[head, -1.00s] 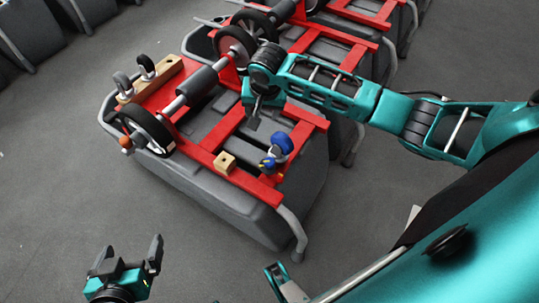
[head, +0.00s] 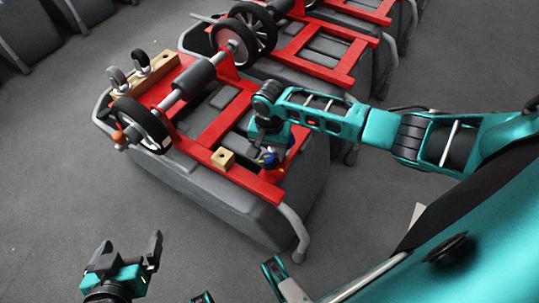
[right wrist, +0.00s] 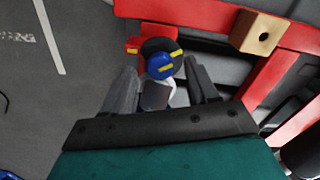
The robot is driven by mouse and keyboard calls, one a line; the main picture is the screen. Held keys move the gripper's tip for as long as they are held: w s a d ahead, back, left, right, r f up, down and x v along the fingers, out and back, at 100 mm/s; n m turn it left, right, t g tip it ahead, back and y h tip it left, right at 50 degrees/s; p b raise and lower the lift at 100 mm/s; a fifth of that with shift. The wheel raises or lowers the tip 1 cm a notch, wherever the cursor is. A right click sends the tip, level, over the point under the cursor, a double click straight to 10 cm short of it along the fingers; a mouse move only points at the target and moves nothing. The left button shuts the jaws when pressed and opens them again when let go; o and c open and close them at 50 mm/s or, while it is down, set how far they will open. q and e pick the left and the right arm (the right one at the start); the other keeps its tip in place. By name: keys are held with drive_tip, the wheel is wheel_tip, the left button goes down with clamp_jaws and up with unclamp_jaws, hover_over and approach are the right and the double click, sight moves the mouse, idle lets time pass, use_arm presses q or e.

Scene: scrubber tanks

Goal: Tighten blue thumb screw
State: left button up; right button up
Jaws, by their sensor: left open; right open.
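The blue thumb screw (head: 267,159) sits at the front right part of the red frame (head: 266,194), partly hidden by my right gripper (head: 270,143). In the right wrist view the blue thumb screw (right wrist: 160,66) carries yellow marks and lies against a dark round piece. My right gripper (right wrist: 161,86) is open, with one finger to each side of the screw's near area. I cannot tell whether a finger touches it. My left gripper (head: 129,252) is open and empty over the floor at the lower left.
A wooden block (head: 223,159) sits on the red frame just left of the screw. A wheel (head: 142,124) and a wooden holder with casters (head: 146,76) stand at the tank's left end. More tanks with red frames (head: 338,62) stand behind.

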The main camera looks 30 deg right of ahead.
drive_tip(key=shift+f, duration=0.55)
drive_tip(key=shift+r, duration=0.1)
drive_tip(key=c, duration=1.1)
